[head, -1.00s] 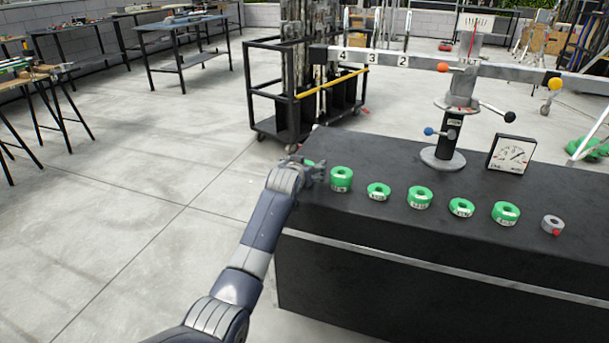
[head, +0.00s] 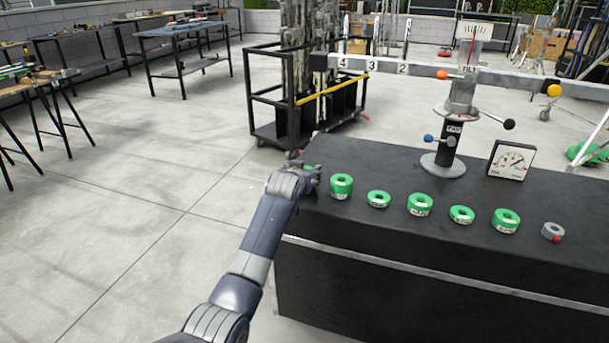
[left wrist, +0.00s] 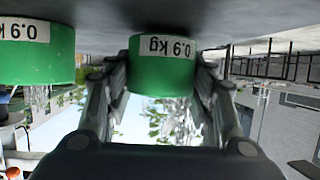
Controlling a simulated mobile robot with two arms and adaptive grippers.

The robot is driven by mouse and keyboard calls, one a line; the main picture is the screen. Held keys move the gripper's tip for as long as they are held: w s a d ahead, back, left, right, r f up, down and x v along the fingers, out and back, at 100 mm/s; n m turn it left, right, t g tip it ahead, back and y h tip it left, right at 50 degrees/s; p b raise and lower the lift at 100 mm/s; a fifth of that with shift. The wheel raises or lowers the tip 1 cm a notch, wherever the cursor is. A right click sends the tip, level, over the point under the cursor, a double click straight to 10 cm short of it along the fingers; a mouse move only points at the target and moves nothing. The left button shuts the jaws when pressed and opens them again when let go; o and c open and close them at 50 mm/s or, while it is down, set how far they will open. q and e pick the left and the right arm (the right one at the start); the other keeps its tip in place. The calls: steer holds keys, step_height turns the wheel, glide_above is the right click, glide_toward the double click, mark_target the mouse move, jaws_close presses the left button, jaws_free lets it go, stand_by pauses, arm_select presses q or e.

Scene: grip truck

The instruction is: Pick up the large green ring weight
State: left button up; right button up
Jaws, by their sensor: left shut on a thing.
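My left gripper (head: 313,179) is at the left end of the black table's row of green ring weights. In the left wrist view, which looks upside down, its two fingers are shut on a green ring weight (left wrist: 160,76) with a white "0.9 kg" label, one finger on each side. In the head view this weight (head: 307,167) is mostly hidden behind the hand. I cannot tell whether it is clear of the table top. A similar green ring weight (head: 341,187) stands just right of the hand; a "0.9 kg" weight (left wrist: 35,62) also shows beside it in the wrist view.
More green rings (head: 420,204) and a grey ring (head: 552,231) line the black table (head: 390,250) to the right. Behind them stand a balance post (head: 450,150) with a long beam and a dial gauge (head: 511,160). A wheeled rack (head: 290,128) stands behind the table. Open floor lies left.

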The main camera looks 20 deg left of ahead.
arm_select(q)
step_height(320, 180, up, 4)
steer(key=shift+w+f+p, duration=0.1)
steer(key=shift+f+p, duration=0.1)
steer(key=shift+p, duration=0.2)
steer(key=s, duration=0.1)
steer(key=s+d+p, duration=0.1)
steer(key=s, duration=0.2)
steer(key=shift+s+d+r, duration=0.15)
steer(key=shift+d, duration=0.1)
steer(key=s+d+p, duration=0.2)
steer(key=s+d, duration=0.1)
steer(key=s, duration=0.6)
step_height(320, 180, up, 7)
steer(key=s+p, duration=0.2)
steer(key=p, duration=0.5)
steer(key=shift+d+f, duration=0.2)
steer(key=shift+d, duration=0.1)
arm_select(e)
steer(key=s+f+g, duration=0.1)
steer(key=s+f, duration=0.3)
steer(key=f, duration=0.8)
steer(key=s+d+f, duration=0.1)
steer(key=s+f, duration=0.2)
steer(key=f, duration=1)
steer(key=shift+s+d+g, duration=0.25)
steer(key=shift+s+g, duration=0.15)
